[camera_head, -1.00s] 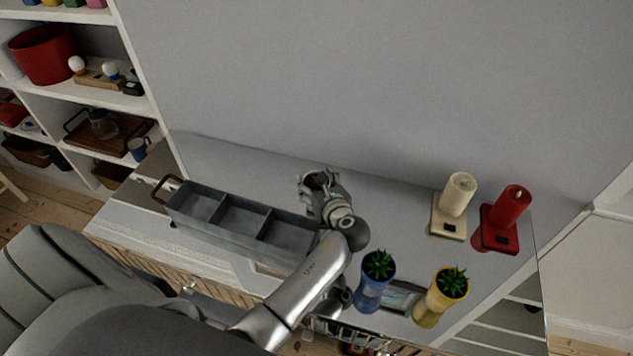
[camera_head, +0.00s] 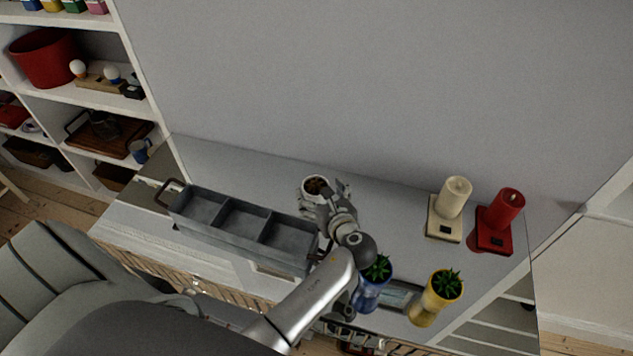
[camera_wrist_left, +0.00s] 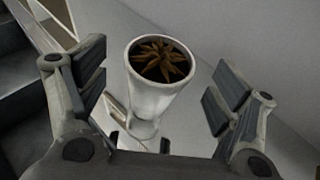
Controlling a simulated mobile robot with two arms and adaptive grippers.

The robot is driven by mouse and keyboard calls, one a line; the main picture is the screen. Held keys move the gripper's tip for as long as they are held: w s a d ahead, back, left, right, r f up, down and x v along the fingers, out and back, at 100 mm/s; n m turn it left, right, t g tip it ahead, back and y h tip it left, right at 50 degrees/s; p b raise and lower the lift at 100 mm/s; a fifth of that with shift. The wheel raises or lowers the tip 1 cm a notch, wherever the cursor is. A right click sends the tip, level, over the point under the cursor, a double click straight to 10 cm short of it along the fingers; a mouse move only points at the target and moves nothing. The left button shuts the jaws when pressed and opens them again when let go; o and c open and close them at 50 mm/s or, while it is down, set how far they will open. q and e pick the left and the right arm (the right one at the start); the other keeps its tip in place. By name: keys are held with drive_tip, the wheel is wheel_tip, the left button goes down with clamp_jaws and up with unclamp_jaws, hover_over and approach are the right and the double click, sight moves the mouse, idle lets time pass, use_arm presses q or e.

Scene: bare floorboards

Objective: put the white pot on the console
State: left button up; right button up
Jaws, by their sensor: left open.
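The white pot (camera_head: 314,184) with a brownish plant stands upright on the console (camera_head: 395,215), behind the right end of the grey three-part tray. In the left wrist view the pot (camera_wrist_left: 158,95) is tapered and stands between the spread fingers, with a gap on each side. My left gripper (camera_head: 331,195) is open and empty, just in front and to the right of the pot in the head view, where it hides the pot's lower part. The left gripper also shows in its wrist view (camera_wrist_left: 160,95). My right gripper is not in view.
The grey tray (camera_head: 227,248) lies left of the gripper. A blue pot (camera_head: 368,297) and a yellow pot (camera_head: 425,305) with green plants stand at the front right. A wall rises behind.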

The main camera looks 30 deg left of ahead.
use_arm(q)
drive_tip(key=p+v, duration=0.3)
drive_tip(key=v, duration=0.5)
drive_tip(key=shift+p, duration=0.35)
